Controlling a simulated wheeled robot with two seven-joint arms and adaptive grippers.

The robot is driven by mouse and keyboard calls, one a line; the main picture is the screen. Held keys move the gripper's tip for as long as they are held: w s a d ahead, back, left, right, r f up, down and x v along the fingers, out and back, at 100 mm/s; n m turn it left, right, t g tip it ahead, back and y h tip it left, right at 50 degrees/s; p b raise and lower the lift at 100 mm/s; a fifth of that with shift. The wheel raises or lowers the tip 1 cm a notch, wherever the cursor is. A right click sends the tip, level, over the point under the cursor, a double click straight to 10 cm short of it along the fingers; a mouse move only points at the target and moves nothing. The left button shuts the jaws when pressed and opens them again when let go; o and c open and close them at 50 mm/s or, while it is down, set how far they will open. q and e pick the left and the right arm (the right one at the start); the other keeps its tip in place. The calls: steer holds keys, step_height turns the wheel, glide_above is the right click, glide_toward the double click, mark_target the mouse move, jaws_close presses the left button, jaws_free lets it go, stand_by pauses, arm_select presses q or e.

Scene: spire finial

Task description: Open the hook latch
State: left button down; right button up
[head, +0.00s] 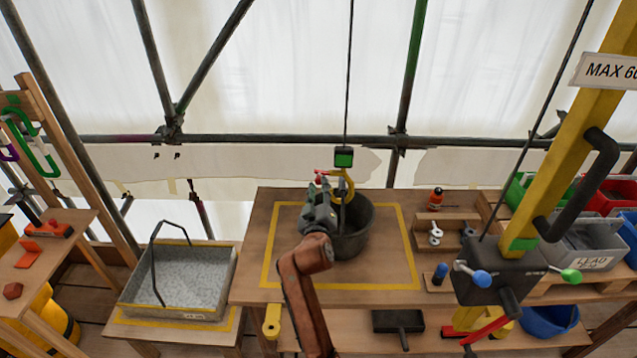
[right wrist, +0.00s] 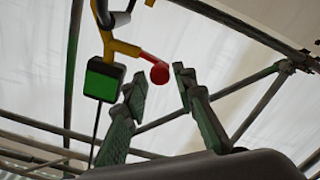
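The yellow hook (head: 347,188) hangs below a black and green block (head: 343,157) on a cable, above a dark bucket (head: 357,238). The latch's red knob (head: 321,174) sticks out to the hook's left. My right gripper (head: 322,184) is beside it, in front of the bucket. In the right wrist view the hook (right wrist: 124,47) appears inverted, with the block (right wrist: 103,79) lower left. There my right gripper (right wrist: 158,82) is open, and the red knob (right wrist: 160,73) appears between its fingertips, with no visible grip. The latch's full shape is partly hidden. My left gripper is out of view.
The bucket stands on a wooden table (head: 245,285) with a yellow marked square. A grey tray (head: 180,312) stands at left. A yellow post (head: 575,150) with a crank box (head: 500,275) rises at right. Scaffold tubes (head: 260,140) cross behind.

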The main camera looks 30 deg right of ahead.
steer(key=shift+v, duration=2.3)
steer(key=shift+d, duration=0.1)
